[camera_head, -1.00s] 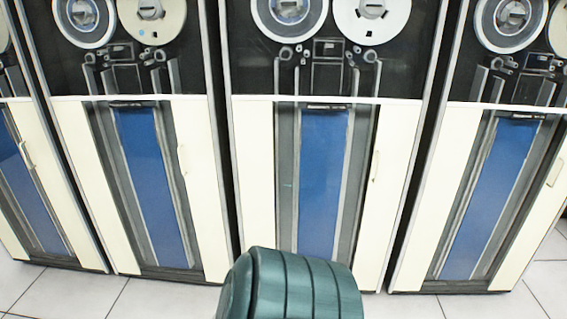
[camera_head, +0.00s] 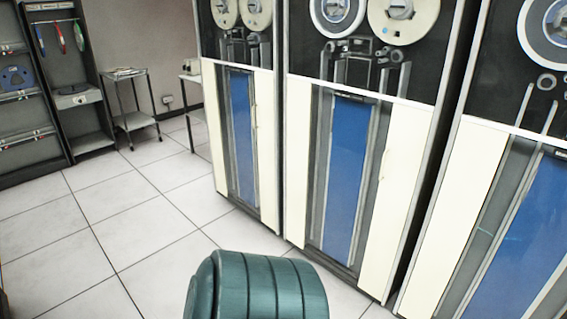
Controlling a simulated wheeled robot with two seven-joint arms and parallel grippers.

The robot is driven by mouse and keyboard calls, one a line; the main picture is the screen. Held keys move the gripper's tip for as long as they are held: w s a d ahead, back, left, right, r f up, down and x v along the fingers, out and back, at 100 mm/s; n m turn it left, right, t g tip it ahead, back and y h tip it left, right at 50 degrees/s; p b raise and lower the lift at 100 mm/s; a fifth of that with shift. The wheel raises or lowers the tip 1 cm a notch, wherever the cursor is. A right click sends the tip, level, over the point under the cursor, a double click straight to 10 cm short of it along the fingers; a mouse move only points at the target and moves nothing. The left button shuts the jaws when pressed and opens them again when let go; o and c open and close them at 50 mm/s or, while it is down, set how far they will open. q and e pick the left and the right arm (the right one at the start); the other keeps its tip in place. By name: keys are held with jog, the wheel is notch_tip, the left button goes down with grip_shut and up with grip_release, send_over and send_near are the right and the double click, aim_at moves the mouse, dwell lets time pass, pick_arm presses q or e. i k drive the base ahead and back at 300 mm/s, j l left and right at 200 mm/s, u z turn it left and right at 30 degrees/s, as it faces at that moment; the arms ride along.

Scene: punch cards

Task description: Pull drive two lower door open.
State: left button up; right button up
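Tape drives stand in a row on the right of the head view. The end drive has a lower door (camera_head: 266,160), cream with a blue centre strip. The second drive from the left has a similar lower door (camera_head: 395,190) with a small upright handle (camera_head: 383,165) near its right edge. A third drive's lower door (camera_head: 455,200) is cut off by the right frame edge. These lower doors look closed. No number shows, so I cannot tell which is drive two. Neither of my grippers is in view.
Clear tiled floor (camera_head: 150,225) lies left of and in front of the drives. A dark shelf rack (camera_head: 84,95) stands at the far left, with a small cart (camera_head: 135,118) beside it. A white table (camera_head: 190,78) stands behind the end drive.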

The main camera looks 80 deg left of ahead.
aim_at(411, 122)
jog(key=u, duration=2.15)
